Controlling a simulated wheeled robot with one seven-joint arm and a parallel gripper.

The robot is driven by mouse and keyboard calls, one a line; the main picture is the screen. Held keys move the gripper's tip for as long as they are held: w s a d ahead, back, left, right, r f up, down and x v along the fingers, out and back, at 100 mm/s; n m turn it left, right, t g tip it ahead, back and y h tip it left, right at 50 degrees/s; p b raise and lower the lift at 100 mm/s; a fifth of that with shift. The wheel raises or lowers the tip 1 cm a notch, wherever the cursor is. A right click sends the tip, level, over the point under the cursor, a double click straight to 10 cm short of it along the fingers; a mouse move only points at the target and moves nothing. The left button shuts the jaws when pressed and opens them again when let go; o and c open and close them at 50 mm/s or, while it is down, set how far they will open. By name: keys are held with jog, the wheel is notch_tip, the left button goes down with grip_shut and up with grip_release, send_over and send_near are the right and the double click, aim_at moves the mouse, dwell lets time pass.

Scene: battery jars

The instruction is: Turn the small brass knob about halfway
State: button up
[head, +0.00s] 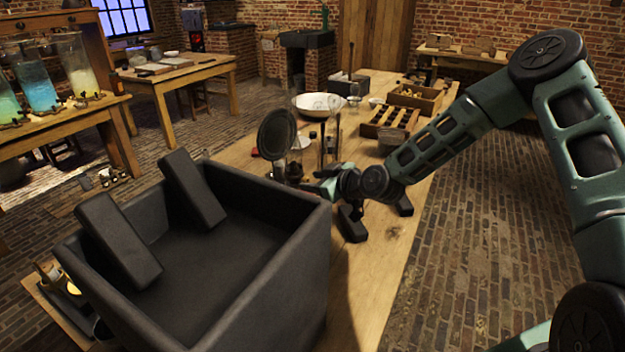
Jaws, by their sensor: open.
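My gripper (318,187) is low over the wooden table (385,262), at the end of my teal arm. It is open, but its fingertips are small and partly hidden, so I cannot tell whether they touch anything. Just to its left stands a dark round disc (278,134) on a stand, with small dark and brassy parts at its base (293,171). I cannot pick out the small brass knob; it is too small or hidden here.
Behind my gripper are a white bowl (318,104), a compartmented wooden tray (390,122) and a wooden box (415,99). Glass jars with coloured liquid (37,84) stand on a bench at the left. Brick floor (480,240) is clear to the right.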

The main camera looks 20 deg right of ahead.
jog(key=shift+w+a+f, duration=0.25)
jog(key=shift+w, duration=0.2)
grip_shut()
